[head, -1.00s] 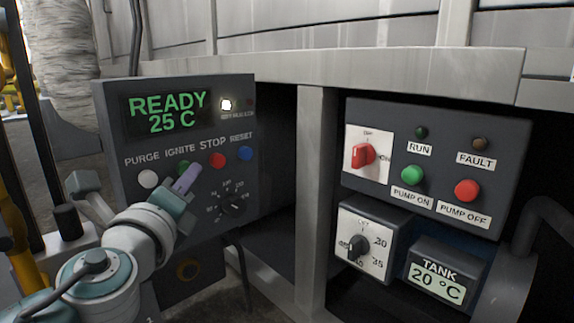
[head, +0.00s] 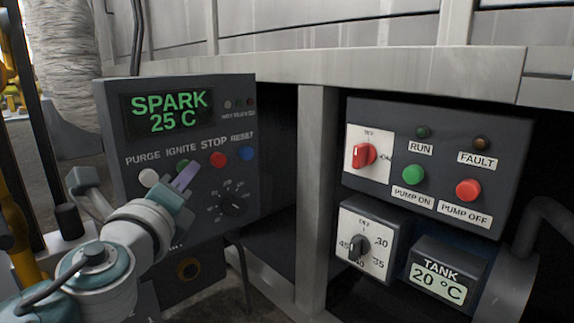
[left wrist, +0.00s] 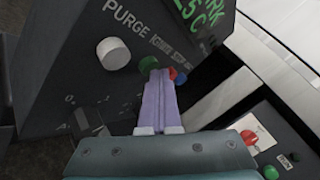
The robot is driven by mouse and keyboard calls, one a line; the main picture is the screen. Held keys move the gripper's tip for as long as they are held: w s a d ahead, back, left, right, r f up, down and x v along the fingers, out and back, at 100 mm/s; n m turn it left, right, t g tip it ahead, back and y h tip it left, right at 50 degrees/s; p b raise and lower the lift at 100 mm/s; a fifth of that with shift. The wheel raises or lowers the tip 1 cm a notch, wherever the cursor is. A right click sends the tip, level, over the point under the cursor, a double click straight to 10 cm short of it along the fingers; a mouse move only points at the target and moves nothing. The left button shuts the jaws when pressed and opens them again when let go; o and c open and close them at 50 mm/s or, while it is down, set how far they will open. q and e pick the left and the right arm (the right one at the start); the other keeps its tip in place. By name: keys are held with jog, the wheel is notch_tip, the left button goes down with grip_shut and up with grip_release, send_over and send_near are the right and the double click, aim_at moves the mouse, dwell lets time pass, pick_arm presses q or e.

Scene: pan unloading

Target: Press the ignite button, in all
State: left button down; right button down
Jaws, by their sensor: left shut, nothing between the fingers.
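The burner control box (head: 245,115) stands at the left with a display (head: 168,112) reading "SPARK 25 C". Below it are labels PURGE, IGNITE, STOP and RESET over a row of buttons. The green ignite button (left wrist: 148,64) shows in the left wrist view just beyond the fingertips; in the head view the fingers mostly hide it. My left gripper (head: 186,174) is shut and empty, its purple fingers pointing at that button. It also shows in the left wrist view (left wrist: 158,80). I cannot tell whether the tips touch the button. My right gripper is not in view.
The white purge button (head: 149,177), red stop button (head: 217,159) and blue reset button (head: 246,153) sit close beside the fingers. A black dial (head: 232,204) is below. A pump panel (head: 440,125) and tank display (head: 437,286) stand at the right, past a metal post (head: 315,190).

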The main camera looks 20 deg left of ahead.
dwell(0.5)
pick_arm(q)
jog(key=shift+s+d, duration=0.35)
jog(key=shift+d, duration=0.4)
jog(key=shift+s+d+p, duration=0.1)
jog(key=shift+s+d, duration=0.2)
jog(key=shift+d, duration=0.5)
jog(key=shift+s+d+p, duration=0.1)
jog(key=shift+s+d, duration=0.25)
jog(key=shift+d, duration=0.4)
jog(key=shift+s+d+p, duration=0.1)
jog(key=shift+s+d, duration=0.2)
jog(key=shift+d, duration=0.5)
